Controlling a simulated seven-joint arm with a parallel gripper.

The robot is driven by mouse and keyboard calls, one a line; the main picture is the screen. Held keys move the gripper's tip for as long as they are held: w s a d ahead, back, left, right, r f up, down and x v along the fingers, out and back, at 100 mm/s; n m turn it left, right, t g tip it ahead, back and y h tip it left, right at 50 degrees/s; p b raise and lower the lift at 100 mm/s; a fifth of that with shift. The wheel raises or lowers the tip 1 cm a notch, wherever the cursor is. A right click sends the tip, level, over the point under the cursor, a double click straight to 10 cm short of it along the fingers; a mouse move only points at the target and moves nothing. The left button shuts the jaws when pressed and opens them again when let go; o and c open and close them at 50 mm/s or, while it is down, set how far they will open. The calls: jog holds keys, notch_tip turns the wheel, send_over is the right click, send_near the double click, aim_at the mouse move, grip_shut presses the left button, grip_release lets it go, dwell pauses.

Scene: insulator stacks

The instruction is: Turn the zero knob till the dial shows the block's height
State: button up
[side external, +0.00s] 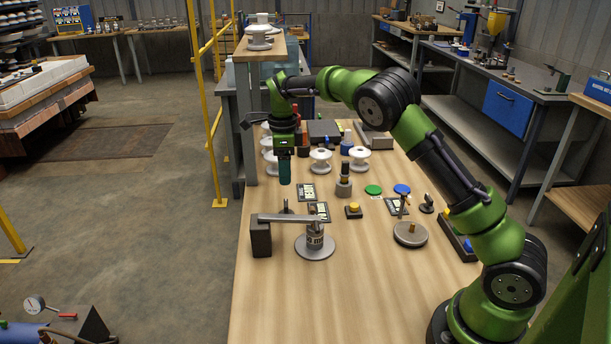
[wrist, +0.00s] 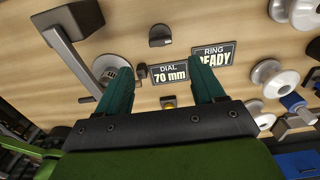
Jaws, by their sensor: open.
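A black knob (wrist: 160,36) stands on the wooden table near my fingertips in the wrist view; in the side view a small dark piece (side external: 286,208) shows behind the gauge arm. A panel (wrist: 169,73) reads "DIAL 70 mm"; it also lies on the table in the side view (side external: 319,211). A dark upright block (side external: 260,238) stands at the left end of the gauge arm (side external: 284,218), which extends from a post on a round base (side external: 314,248). My gripper (side external: 285,183) is open and empty above the table; its teal fingers (wrist: 160,72) are apart.
A second panel (wrist: 213,54) reads "RING READY". White insulators (side external: 320,160), a yellow button (side external: 353,210), a grey round base (side external: 410,234) and coloured discs stand to the right and behind. The table front (side external: 350,300) is clear.

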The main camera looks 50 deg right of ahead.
aim_at(286, 203)
notch_tip(286, 203, down, 10)
dwell(0.4)
jog(key=c, duration=1.1)
jog(key=shift+o, duration=0.2)
